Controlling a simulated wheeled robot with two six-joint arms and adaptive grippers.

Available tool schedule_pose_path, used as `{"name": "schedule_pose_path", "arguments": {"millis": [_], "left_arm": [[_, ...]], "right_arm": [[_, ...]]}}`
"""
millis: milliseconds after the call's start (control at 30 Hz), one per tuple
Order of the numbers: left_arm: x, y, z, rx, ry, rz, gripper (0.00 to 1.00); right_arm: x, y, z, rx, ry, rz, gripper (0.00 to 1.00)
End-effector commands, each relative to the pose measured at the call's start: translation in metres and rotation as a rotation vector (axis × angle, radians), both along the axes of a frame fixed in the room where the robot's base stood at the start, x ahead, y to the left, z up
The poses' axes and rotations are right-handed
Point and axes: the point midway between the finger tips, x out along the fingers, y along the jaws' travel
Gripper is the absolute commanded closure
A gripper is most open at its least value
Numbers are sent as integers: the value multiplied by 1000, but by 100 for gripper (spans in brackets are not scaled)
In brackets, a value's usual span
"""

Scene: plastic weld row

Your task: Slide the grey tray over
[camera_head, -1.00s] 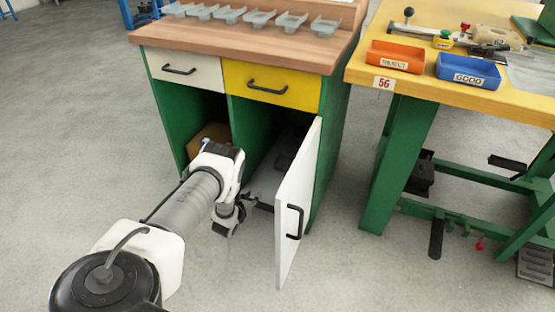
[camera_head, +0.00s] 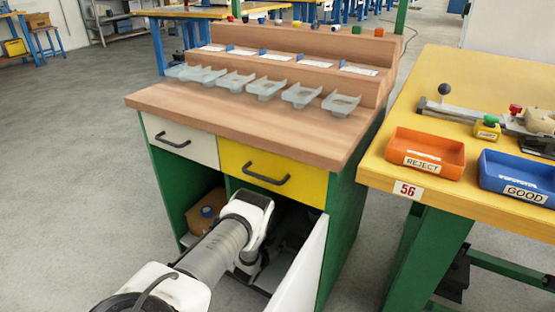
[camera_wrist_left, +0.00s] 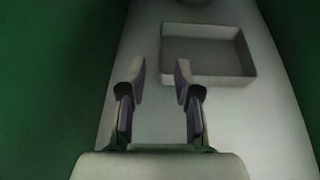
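The grey tray (camera_wrist_left: 207,52) shows in the left wrist view, a shallow rectangular tray on the pale floor (camera_wrist_left: 165,125) inside the green-walled cabinet. My left gripper (camera_wrist_left: 160,68) is open and empty, with its two fingers apart just before the tray's near left side. Whether a finger touches the tray, I cannot tell. In the head view my left arm reaches into the cabinet under the yellow drawer (camera_head: 290,180), and its fingers are hidden there. The tray cannot be made out in the head view. My right gripper is not in view.
The white cabinet door (camera_head: 302,270) stands open to the right of my arm. A brown box (camera_head: 203,216) is in the left compartment. A dark round object (camera_wrist_left: 197,2) is beyond the tray. A yellow bench (camera_head: 510,222) with reject and good bins stands at right.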

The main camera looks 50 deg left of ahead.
Motion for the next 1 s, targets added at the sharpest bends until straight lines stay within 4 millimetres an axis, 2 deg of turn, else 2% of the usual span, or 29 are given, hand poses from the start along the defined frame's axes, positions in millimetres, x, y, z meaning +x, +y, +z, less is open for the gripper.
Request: {"name": "schedule_pose_path", "arguments": {"millis": [167, 500, 667, 900, 933, 1000], "left_arm": [[10, 3, -8, 0, -2, -1, 68], [57, 20, -30, 1, -3, -2, 68], [67, 24, -31, 0, -1, -1, 68], [68, 25, -30, 0, 0, -1, 68], [68, 25, -30, 0, 0, 0, 71], [68, 25, -30, 0, 0, 0, 96]], "right_arm": [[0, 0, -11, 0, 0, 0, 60], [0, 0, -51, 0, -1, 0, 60], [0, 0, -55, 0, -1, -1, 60], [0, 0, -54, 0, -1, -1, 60], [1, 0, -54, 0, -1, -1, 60], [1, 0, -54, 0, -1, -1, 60]]}}
